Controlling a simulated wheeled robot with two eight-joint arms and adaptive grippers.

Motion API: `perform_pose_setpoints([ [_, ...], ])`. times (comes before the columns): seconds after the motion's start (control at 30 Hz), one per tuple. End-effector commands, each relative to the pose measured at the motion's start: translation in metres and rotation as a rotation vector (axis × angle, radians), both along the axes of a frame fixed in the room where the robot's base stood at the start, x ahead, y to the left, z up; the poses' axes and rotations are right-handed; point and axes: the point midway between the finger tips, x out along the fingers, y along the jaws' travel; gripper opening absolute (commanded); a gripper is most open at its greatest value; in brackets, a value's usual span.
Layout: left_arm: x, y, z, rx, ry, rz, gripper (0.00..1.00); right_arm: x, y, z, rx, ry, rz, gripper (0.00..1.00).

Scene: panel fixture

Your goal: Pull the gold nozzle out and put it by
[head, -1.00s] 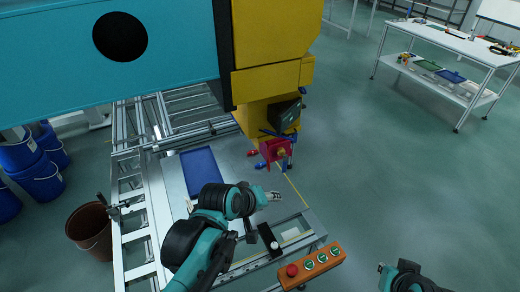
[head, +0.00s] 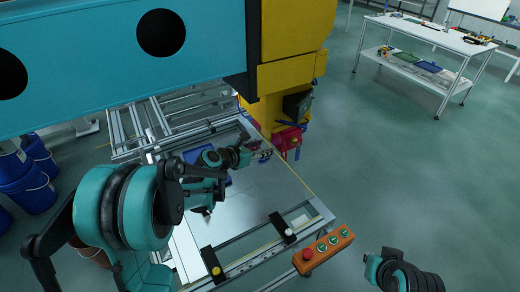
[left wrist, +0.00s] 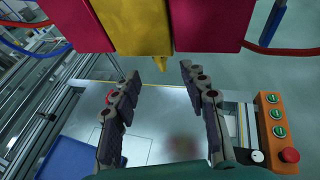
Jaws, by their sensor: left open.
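In the head view my left gripper (head: 262,152) is beside the crimson block (head: 288,138), and the nozzle is hidden there. Part of my right arm shows at the lower right, but I make out no right gripper.
A blue tray (left wrist: 60,155) lies on the metal table (left wrist: 165,130) below. An orange button box (head: 323,250) sits at the table's front edge. Red and blue hoses run beside the crimson blocks. A large yellow machine (head: 290,80) and a teal beam (head: 100,60) rise above.

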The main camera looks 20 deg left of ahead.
Motion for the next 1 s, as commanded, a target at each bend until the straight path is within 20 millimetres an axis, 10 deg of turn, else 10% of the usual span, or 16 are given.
perform_pose_setpoints([
  [0.4, 0.048, -0.025, -0.024, 0.003, -0.001, -0.002, 0.44, 0.000, 0.000, -0.019, 0.000, 0.000, 0.000, 0.00],
  [0.77, 0.053, -0.027, -0.024, 0.005, -0.001, -0.002, 0.44, 0.000, 0.000, -0.020, 0.000, 0.000, 0.000, 0.00],
  [0.93, 0.052, -0.027, -0.024, 0.005, -0.001, -0.002, 0.02, 0.000, 0.000, -0.020, 0.000, 0.000, 0.000, 0.00],
  [1.0, 0.052, -0.027, -0.024, 0.005, -0.001, -0.002, 0.00, 0.000, 0.000, -0.020, 0.000, 0.000, 0.000, 0.00],
])
